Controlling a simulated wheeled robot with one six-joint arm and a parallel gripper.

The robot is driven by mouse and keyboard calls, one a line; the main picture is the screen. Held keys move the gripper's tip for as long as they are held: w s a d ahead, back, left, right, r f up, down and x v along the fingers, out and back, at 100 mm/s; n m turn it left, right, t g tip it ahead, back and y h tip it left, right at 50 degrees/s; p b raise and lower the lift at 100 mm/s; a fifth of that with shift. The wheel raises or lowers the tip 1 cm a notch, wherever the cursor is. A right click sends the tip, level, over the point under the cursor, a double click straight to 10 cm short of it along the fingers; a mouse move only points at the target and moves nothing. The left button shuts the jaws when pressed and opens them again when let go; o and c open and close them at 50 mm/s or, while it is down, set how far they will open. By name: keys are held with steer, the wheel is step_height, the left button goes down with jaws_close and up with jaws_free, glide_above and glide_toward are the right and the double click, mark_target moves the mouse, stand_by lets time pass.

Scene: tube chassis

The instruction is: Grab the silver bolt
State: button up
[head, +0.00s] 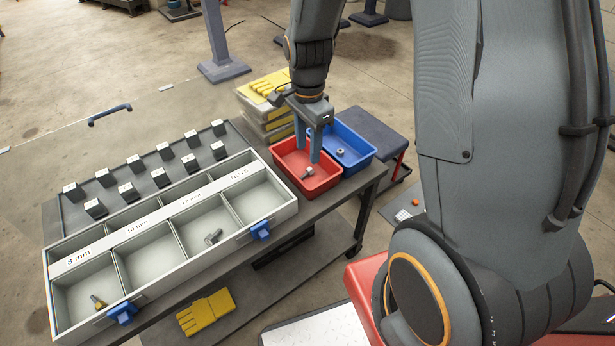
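A silver bolt (307,173) lies in the red bin (322,188) on the table. Another silver-grey bolt (213,237) lies in the third compartment from the left of the divided tray (150,291). My gripper (308,156) points down over the red bin, its two fingers apart with nothing seen between them. In the picture its fingertips are just above the bolt in the bin. I cannot tell how far they are from it or from the bin floor.
A blue bin (366,155) with a nut (340,152) adjoins the red bin. A brass-coloured bolt (98,301) lies in the tray's leftmost compartment. Several dark blocks (125,190) stand behind the tray. Yellow gloves (270,83) lie on stacked boxes behind the bins.

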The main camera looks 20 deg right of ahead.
mark_target(306, 173)
steer(key=shift+w+f+m, duration=0.3)
steer(key=shift+f+m, duration=0.05)
steer(key=shift+f, duration=0.15)
steer(key=shift+w+f+m, duration=0.3)
steer(key=shift+f+m, duration=0.05)
steer(key=shift+f, duration=0.15)
steer(key=shift+w+a+f, duration=0.1)
steer(key=shift+w+f, duration=0.05)
steer(key=shift+f, duration=1.75)
steer(key=shift+w+f, duration=0.1)
steer(key=shift+f, duration=1.8)
jaws_close()
